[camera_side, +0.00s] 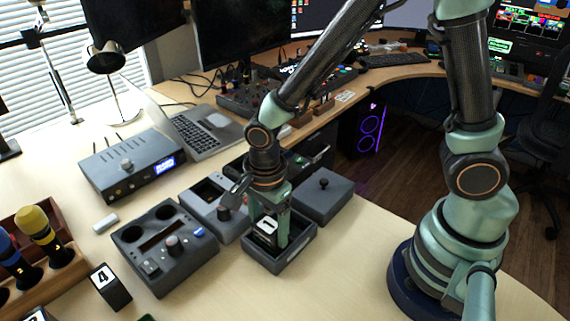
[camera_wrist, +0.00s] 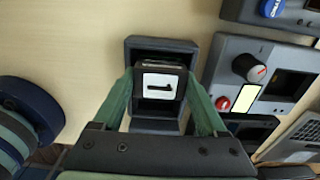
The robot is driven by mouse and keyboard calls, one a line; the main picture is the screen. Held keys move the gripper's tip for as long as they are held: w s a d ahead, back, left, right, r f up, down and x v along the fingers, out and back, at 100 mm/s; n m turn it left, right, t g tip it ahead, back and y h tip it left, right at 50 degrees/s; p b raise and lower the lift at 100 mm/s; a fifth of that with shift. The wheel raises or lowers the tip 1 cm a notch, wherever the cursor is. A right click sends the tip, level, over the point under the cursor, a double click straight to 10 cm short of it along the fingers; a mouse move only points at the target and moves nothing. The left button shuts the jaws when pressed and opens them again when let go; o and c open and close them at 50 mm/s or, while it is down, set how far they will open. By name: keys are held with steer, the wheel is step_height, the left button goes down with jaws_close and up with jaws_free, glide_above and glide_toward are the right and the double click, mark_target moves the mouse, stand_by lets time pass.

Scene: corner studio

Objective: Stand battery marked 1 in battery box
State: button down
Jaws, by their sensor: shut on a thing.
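The battery marked 1 (camera_side: 266,228) is a dark block with a white label. It is between the fingers of my gripper (camera_side: 270,217), which is shut on it. The battery box (camera_side: 281,263) is a dark grey open-topped box on the desk, with the battery upright over or inside its opening. In the wrist view, the battery's label (camera_wrist: 160,86) faces up between the green fingers of my gripper (camera_wrist: 160,92), and the box rim (camera_wrist: 160,43) surrounds it. I cannot tell whether the battery touches the box floor.
A grey panel with knobs (camera_side: 168,262) lies left of the box. A lidded grey box (camera_side: 323,195) stands close behind on the right. A battery marked 4 (camera_side: 110,289) stands at the front left, near a wooden holder (camera_side: 62,275). Bare desk lies in front of the box.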

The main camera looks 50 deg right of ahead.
steer(key=shift+f, duration=0.4)
jaws_free()
steer(key=shift+r, duration=3)
steer(key=shift+r, duration=2.55)
